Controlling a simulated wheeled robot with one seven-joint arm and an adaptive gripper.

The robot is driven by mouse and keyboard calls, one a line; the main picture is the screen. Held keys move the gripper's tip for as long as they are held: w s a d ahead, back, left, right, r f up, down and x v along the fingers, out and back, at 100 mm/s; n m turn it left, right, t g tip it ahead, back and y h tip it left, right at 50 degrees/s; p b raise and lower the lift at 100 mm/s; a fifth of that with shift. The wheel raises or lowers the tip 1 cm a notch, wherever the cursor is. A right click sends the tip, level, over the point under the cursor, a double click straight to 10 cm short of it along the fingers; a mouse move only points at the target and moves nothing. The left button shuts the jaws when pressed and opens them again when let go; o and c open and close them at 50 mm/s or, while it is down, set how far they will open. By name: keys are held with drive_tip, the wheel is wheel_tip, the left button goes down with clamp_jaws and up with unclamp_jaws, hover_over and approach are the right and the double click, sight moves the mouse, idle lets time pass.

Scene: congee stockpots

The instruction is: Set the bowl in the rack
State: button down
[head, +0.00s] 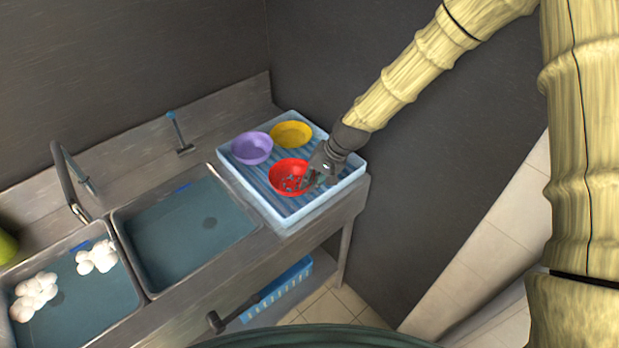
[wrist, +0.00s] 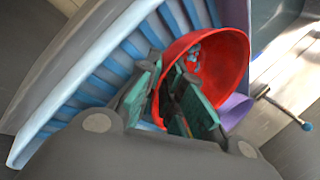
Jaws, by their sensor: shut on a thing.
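The red bowl (head: 284,166) is in the light-blue rack (head: 330,201), near its front right, over the ribbed blue floor. I cannot tell whether its base touches the ribs. My gripper (head: 311,179) reaches in from the right and is shut on the bowl's near wall, one finger inside and one outside. In the wrist view my gripper (wrist: 172,88) has its green pads on either side of the red bowl's rim (wrist: 225,75), and the bowl looks tilted relative to the camera. The fingers hide part of the bowl's near side.
A purple bowl (head: 252,148) and a yellow bowl (head: 291,134) sit in the rack behind the red one. Left of the rack is a sink basin (head: 185,225) of water, then another basin with white foam (head: 36,293). Dark walls stand behind.

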idle(0.3)
drive_tip(key=c, duration=1.6)
unclamp_jaws()
drive_tip(key=shift+f, duration=0.1)
drive_tip(key=shift+o, duration=0.2)
drive_tip(key=b+v, duration=0.4)
drive_tip(key=v, duration=0.8)
